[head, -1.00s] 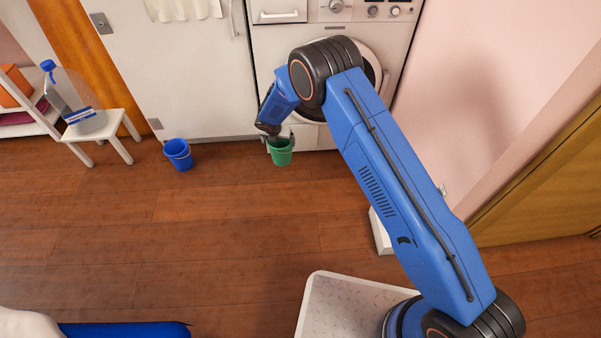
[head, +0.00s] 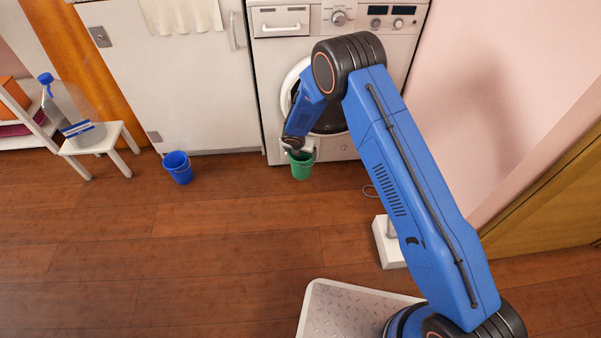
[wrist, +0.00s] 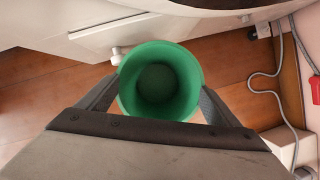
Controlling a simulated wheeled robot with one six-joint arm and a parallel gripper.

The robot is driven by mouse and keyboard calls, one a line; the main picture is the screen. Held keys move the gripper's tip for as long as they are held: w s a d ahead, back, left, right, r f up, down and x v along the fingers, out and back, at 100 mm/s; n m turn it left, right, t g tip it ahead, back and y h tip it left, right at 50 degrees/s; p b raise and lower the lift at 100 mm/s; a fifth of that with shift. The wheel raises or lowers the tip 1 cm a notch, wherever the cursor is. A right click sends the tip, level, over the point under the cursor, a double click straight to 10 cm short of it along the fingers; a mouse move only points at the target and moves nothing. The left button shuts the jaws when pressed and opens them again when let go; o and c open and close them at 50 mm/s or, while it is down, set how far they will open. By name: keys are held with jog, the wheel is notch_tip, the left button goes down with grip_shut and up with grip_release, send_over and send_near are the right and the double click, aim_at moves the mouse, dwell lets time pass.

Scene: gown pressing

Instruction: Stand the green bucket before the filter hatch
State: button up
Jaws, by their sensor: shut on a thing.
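The green bucket (head: 302,168) is upright in front of the washing machine's (head: 285,85) lower front, near its left side. My gripper (head: 298,148) is shut on the bucket's rim from above. In the wrist view the green bucket (wrist: 160,82) sits between my two gripper fingers (wrist: 158,100), and its inside looks empty. A white flap (wrist: 110,35), which looks like the filter hatch, and a small white knob (wrist: 116,57) are just beyond the bucket. My arm covers part of the machine. I cannot tell whether the bucket touches the floor.
A blue bucket (head: 178,168) stands on the floor to the left. A white stool (head: 112,148) with a large bottle (head: 72,115) is farther left. A white box (head: 388,243) and a grey hose (wrist: 262,85) lie to the right. The floor between is clear.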

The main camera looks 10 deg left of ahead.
jog(key=shift+f, duration=4.2)
jog(key=o, duration=1.4)
jog(key=shift+c, duration=0.2)
jog(key=shift+r, duration=0.1)
jog(key=v, duration=1.2)
jog(key=shift+w+r, duration=0.1)
jog(key=shift+r, duration=0.1)
